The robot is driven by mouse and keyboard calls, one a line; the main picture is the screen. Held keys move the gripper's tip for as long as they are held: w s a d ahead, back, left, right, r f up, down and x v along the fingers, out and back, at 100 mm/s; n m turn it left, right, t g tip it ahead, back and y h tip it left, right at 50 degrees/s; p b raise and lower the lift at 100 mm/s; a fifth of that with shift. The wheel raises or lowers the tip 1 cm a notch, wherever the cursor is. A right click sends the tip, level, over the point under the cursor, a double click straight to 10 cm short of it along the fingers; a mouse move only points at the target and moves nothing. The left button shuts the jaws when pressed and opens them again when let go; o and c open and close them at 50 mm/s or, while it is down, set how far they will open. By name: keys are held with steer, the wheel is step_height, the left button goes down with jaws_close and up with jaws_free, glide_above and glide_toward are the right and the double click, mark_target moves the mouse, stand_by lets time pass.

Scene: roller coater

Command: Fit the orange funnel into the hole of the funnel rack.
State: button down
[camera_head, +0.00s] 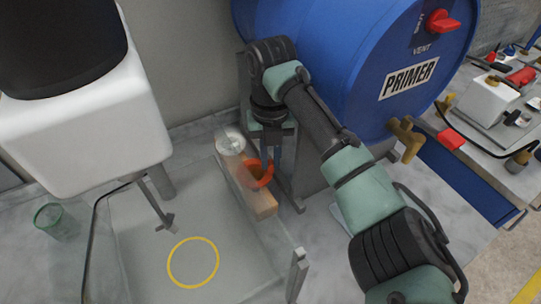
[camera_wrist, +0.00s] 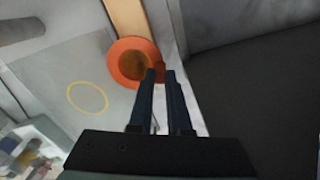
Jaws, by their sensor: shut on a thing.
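The orange funnel (camera_head: 265,180) shows at the wooden funnel rack (camera_head: 262,205), a narrow bar along the right side of a clear tray. In the wrist view, I look into the wide round mouth of the funnel (camera_wrist: 116,66), with the rack (camera_wrist: 127,16) beyond it. My gripper (camera_head: 271,160) points down, its fingers closed on the funnel's rim on the side away from the tray. The fingers (camera_wrist: 160,76) also show in the wrist view. The funnel's spout and the rack's hole are hidden, so I cannot tell whether the spout is in the hole.
A clear round vessel (camera_head: 230,141) stands at the rack's far end. The clear tray (camera_head: 150,250) has a yellow ring (camera_head: 193,263) on its floor. A blue PRIMER drum (camera_head: 345,60) stands close behind my arm. A green cup (camera_head: 55,220) stands at left.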

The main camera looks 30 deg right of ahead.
steer(key=shift+f+b, duration=0.35)
steer(key=shift+f, duration=1.3)
stand_by(1.0)
steer(key=c, duration=0.8)
jaws_free()
step_height(320, 180, up, 13)
